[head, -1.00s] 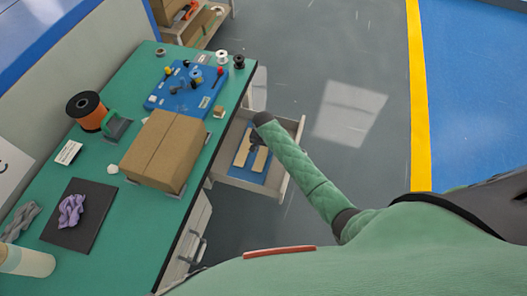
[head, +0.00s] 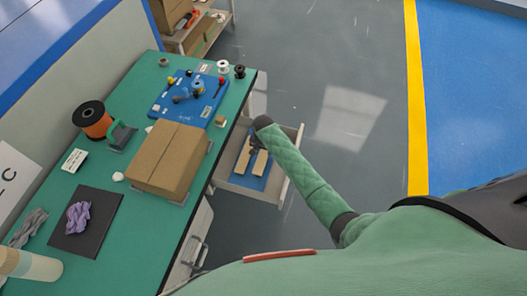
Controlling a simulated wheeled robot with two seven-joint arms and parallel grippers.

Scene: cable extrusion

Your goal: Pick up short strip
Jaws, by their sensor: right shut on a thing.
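An open drawer (head: 289,175) holds a blue mat with two pale strips on it, a left strip (head: 242,162) and a right strip (head: 260,163). The right strip looks like the short one, but its upper end is hidden. My right gripper (head: 256,147), dark and small in the picture, is down in the drawer at the upper end of the right strip. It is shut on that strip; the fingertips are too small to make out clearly. My left gripper is out of view.
The green table (head: 137,225) beside the drawer carries a cardboard box (head: 168,158), a blue board (head: 188,97) with small parts, an orange-black spool (head: 92,118) and a black mat (head: 98,232) with purple cloth. The floor (head: 330,60) to the right is clear.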

